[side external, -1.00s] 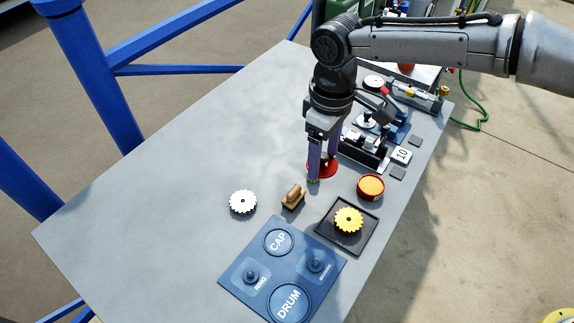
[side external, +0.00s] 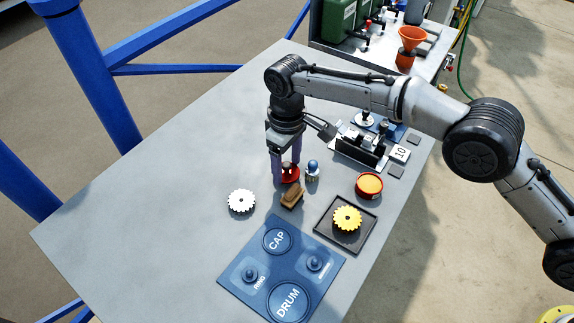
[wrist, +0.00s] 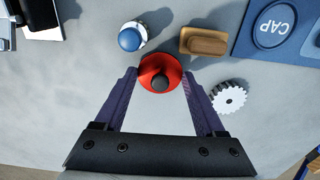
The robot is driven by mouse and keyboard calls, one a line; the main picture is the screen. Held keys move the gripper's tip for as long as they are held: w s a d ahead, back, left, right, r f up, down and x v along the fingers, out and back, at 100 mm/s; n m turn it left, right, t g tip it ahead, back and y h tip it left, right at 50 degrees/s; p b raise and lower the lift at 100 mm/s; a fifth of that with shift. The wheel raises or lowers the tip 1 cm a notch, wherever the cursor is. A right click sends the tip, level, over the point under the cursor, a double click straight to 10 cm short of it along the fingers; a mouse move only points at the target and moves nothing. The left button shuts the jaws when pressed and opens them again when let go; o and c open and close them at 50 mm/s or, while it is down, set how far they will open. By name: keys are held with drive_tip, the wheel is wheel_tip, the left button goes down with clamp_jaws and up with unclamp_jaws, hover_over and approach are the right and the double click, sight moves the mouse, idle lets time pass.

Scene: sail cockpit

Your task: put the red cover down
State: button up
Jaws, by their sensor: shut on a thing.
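The red cover (side external: 290,174) is a red disc with a dark knob on top. It also shows in the wrist view (wrist: 160,68), between the two fingertips. My gripper (side external: 288,178) is shut on the red cover, just behind the wooden block; it also shows in the wrist view (wrist: 160,78). I cannot tell whether the cover touches the table. The grey table (side external: 180,170) has bare surface around it.
A blue-topped item (side external: 312,170) stands close right of the cover. A wooden block (side external: 292,195) and a white gear (side external: 241,201) are near. Free table lies left.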

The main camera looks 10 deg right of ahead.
sight(287, 164)
drive_tip(key=shift+f, duration=0.55)
drive_tip(key=shift+f, duration=0.1)
drive_tip(key=o, duration=1.3)
wheel_tip(287, 164, up, 11)
drive_tip(key=shift+r, duration=0.6)
